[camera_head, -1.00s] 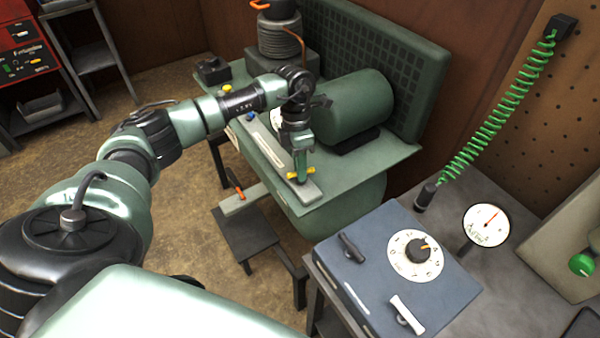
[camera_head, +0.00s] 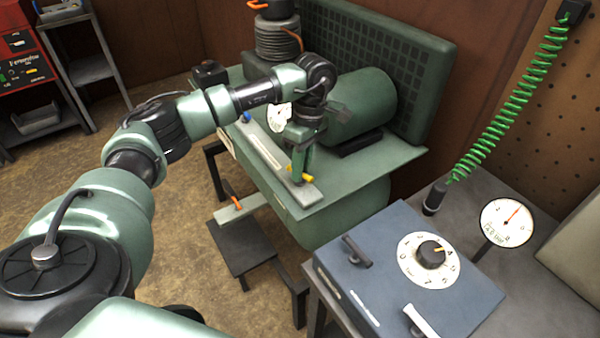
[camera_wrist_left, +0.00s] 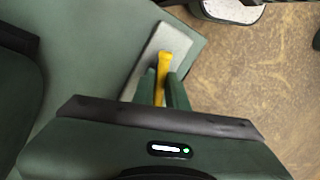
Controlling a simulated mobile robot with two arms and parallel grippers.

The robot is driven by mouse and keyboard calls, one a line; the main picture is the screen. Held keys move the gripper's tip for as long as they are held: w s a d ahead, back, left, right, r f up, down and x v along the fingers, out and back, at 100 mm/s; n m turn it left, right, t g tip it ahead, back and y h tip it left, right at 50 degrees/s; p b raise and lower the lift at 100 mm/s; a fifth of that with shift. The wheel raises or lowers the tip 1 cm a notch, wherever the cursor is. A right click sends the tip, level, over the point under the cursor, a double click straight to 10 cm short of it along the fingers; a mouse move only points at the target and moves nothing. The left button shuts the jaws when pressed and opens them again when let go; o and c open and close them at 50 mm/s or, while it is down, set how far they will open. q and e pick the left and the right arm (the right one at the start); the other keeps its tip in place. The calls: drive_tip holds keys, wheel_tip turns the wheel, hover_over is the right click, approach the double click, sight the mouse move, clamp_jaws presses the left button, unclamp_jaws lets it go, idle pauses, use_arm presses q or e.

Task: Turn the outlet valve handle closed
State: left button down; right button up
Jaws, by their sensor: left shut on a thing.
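A yellow handle (camera_head: 307,179) sits near the front end of a pale grey strip (camera_head: 306,194) on the green compressor's top plate. I take it to be the outlet valve handle. My left gripper (camera_head: 298,174) reaches down over it, fingers on either side. In the left wrist view the yellow handle (camera_wrist_left: 164,72) lies between the two green fingers (camera_wrist_left: 163,88), which are shut on it. Its long end sticks out past the fingertips. The part below the fingers is hidden. My right gripper is not in view.
A blue knob (camera_head: 245,117) is at the strip's far end. An orange-handled valve (camera_head: 231,188) sits lower, in front of the compressor. The green tank (camera_head: 360,108) stands close behind my gripper. A blue box with a dial (camera_head: 431,255) and a gauge (camera_head: 506,222) are at right.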

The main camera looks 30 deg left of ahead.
use_arm(q)
drive_tip(key=shift+m+y+b, duration=0.4)
drive_tip(key=shift+m+b, duration=0.35)
drive_tip(key=shift+m, duration=1.25)
drive_tip(key=c, duration=1.4)
unclamp_jaws()
drive_tip(key=shift+d, duration=0.1)
drive_tip(key=shift+c, duration=0.2)
drive_tip(key=shift+r, duration=0.1)
drive_tip(key=v, duration=0.7)
drive_tip(key=shift+r, duration=0.3)
drive_tip(key=shift+f, duration=0.1)
